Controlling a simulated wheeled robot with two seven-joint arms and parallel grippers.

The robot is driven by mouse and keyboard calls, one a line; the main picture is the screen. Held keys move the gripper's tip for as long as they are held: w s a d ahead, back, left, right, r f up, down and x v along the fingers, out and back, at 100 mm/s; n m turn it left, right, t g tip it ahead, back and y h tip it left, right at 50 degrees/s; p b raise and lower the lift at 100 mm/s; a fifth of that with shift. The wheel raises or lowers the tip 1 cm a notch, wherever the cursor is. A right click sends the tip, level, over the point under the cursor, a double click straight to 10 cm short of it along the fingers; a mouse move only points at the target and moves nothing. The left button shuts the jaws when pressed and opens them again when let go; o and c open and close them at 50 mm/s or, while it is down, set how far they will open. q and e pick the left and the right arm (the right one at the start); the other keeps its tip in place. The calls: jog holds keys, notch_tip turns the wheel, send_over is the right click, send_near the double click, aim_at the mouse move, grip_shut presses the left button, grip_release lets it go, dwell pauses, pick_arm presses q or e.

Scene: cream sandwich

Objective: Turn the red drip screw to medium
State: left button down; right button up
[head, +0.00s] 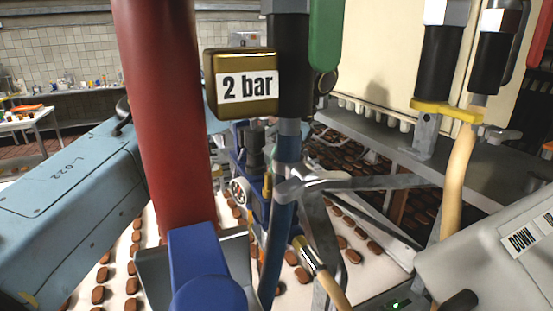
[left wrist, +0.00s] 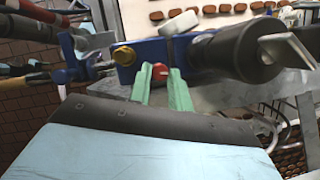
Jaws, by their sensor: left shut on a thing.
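The red drip screw (left wrist: 160,71) is a small red knob with a pale mark on its face. In the left wrist view it sits on the front of a blue metal fitting (left wrist: 150,52). The two green fingers of my left gripper (left wrist: 160,84) are closed on it from either side. In the head view my pale blue left arm (head: 70,215) comes in from the left and passes behind a thick red column. The column hides the screw and most of the gripper there. My right gripper is not in view.
The thick red column (head: 165,110) stands in front. A brass box marked "2 bar" (head: 246,86) hangs beside hoses and a green handle (head: 325,35). A belt with rows of brown biscuits (head: 98,294) lies below. A grey box labelled "DOWN" (head: 480,265) is at right.

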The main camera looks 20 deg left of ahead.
pick_arm(q)
jog(key=shift+r+n, duration=0.1)
jog(key=shift+n, duration=0.6)
jog(key=c, duration=1.3)
grip_release()
